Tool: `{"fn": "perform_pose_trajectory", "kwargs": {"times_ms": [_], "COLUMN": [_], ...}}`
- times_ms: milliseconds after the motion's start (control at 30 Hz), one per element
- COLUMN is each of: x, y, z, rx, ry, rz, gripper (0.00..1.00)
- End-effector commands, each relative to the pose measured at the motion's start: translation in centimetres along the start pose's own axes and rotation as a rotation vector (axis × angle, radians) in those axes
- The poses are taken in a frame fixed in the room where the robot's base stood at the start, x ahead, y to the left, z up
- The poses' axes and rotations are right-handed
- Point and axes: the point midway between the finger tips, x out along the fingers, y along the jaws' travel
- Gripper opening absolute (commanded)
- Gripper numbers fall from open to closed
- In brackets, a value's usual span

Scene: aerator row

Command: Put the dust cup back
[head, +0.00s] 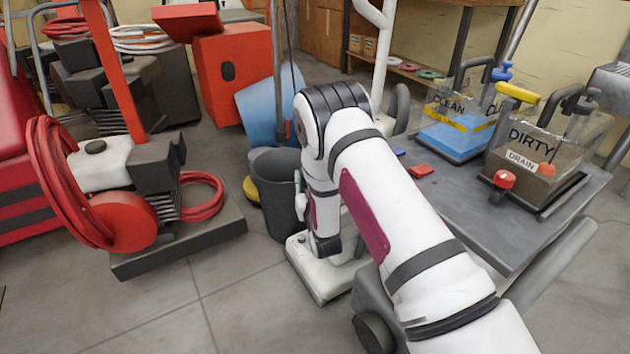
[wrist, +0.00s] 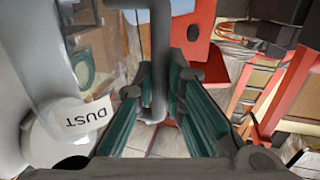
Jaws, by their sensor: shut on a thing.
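In the wrist view the dust cup (wrist: 88,116) fills the left side. It has a clear wall and a white DUST label that reads upside down. Its grey bar handle (wrist: 159,50) runs down between the green-padded fingers of my gripper (wrist: 160,82), which is shut on it. In the head view my arm reaches down over the white upright vacuum (head: 315,272) on the floor and hides my gripper and the cup. I cannot tell whether the cup is seated in the vacuum or apart from it.
A dark grey bin (head: 275,190) stands left of the vacuum. A grey cart (head: 465,205) with a CLEAN tank (head: 455,130) and a DIRTY tank (head: 530,150) is at the right. A machine with a red hose (head: 60,180) stands at the left. The front left floor is clear.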

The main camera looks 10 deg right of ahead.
Motion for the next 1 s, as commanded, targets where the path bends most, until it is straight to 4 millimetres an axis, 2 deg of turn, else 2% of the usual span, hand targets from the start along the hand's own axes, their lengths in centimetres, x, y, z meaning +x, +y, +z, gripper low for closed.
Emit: {"fn": "perform_pose_trajectory", "kwargs": {"times_ms": [267,333,767,800,833,867,1000], "x": [1.2,1.1,1.1,1.1,1.1,1.1,1.1], "y": [4.3,3.9,3.9,3.9,3.9,3.9,3.9], "z": [0.0,0.5,0.8,0.8,0.8,0.8,0.8], "rx": [-0.003,-0.001,-0.001,-0.001,-0.001,-0.001,-0.001], "ry": [0.004,0.003,0.003,0.001,0.001,0.001,0.001], "rz": [0.003,0.000,0.001,0.001,0.001,0.001,0.001], "gripper": [0.00,0.00,0.00,0.20,0.27,0.31,0.31]}}
